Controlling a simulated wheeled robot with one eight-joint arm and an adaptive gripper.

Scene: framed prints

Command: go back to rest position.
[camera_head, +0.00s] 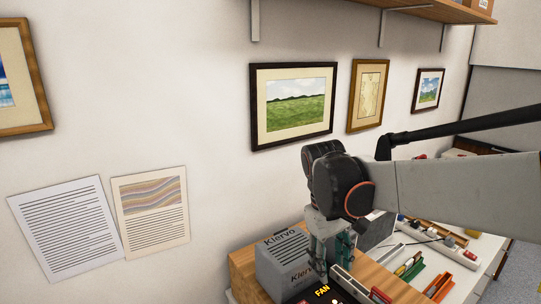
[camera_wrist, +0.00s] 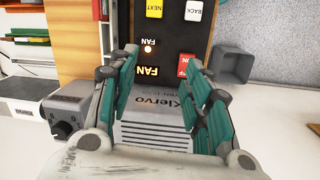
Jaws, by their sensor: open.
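My gripper (camera_head: 332,262) points downward at the lower middle of the head view, beside a grey box marked Klervo (camera_head: 284,268). In the wrist view its two teal fingers (camera_wrist: 168,75) are spread apart, with nothing held between them. The grey box (camera_wrist: 158,132) shows below and between the fingers. Beyond the fingertips is a black panel (camera_wrist: 172,50) with a lit dot, FAN labels, a yellow NEXT button (camera_wrist: 155,8), a white BACK button (camera_wrist: 193,11) and a red button (camera_wrist: 187,65) partly behind a finger. My arm reaches in from the right.
Framed prints, such as the green landscape (camera_head: 295,103), hang on the wall behind. A wooden shelf (camera_head: 435,8) is overhead. A black bar (camera_head: 465,125) runs behind my arm. Pens and trays (camera_head: 437,285) lie on the white desk. A grey open container (camera_wrist: 234,65) stands right of the panel.

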